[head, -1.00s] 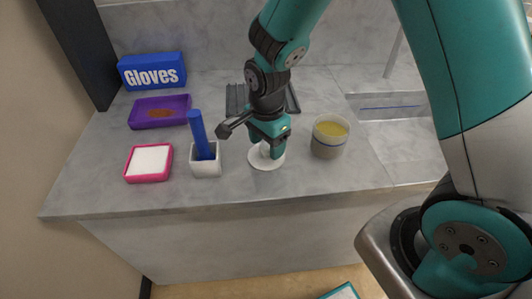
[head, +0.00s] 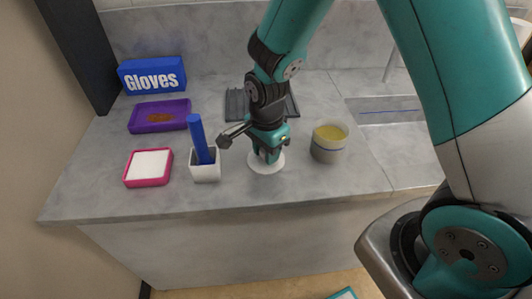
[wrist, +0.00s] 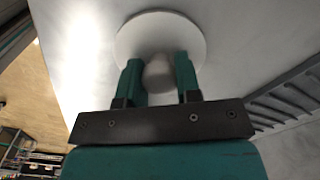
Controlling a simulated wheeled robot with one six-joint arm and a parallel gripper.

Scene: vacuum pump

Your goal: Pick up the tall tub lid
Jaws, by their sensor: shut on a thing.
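The tub lid (head: 266,166) is a white disc with a knob on the grey counter, near the middle of the head view. In the wrist view the round lid (wrist: 160,27) shows beyond my fingers, with its pale knob (wrist: 158,74) between them. My gripper (head: 267,155) is over the lid, pointing down, and shut on its knob. The two teal fingers also show in the wrist view (wrist: 158,78). I cannot tell whether the lid touches the counter.
A white holder (head: 206,172) with a blue upright object (head: 199,138) stands close on the left. Beyond are a pink-rimmed white block (head: 148,167), a purple tray (head: 159,116) and a blue gloves box (head: 152,73). A dark ridged rack (head: 237,103) lies behind my gripper. A sink (head: 391,108) is at right.

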